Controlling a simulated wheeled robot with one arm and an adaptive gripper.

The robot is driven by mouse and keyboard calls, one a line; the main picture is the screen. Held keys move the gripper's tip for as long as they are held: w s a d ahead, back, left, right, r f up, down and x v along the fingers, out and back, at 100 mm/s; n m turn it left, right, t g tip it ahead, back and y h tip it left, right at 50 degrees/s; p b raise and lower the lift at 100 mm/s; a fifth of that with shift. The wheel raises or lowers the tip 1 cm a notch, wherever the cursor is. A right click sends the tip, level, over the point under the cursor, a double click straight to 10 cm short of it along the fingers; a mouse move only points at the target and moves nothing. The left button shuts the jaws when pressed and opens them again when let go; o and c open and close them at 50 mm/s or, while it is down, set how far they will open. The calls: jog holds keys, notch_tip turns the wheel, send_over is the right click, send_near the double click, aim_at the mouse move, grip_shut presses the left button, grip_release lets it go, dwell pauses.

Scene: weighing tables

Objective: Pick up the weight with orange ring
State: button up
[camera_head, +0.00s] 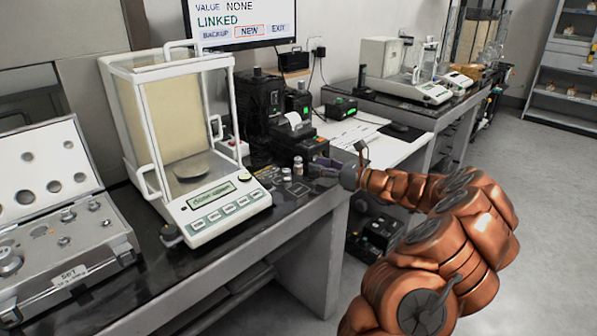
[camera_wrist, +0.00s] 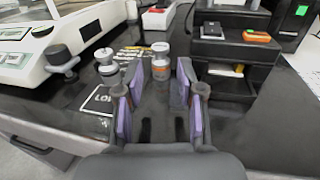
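The weight with orange ring (camera_wrist: 160,63) is a small pale metal cylinder with an orange band, standing upright on the dark table. In the wrist view it is just beyond my fingertips, between their lines. It also shows in the head view (camera_head: 298,166), just left of my gripper (camera_head: 325,168). My gripper (camera_wrist: 156,82) is open, its purple-padded fingers apart with nothing between them. A second small weight (camera_wrist: 107,62), grey with no orange seen, stands left of the ringed one, near the left fingertip.
The glass-walled balance (camera_head: 228,208) stands to the left. Dark printers and devices (camera_head: 296,135) stand behind and to the right. An open weight case (camera_head: 65,240) lies at far left. A black label square (camera_wrist: 98,99) lies on the table left of my fingers. The table's front edge is close.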

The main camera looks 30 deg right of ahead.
aim_at(299, 158)
jog(key=shift+b+x, duration=0.35)
jog(key=shift+x, duration=3.4)
grip_shut()
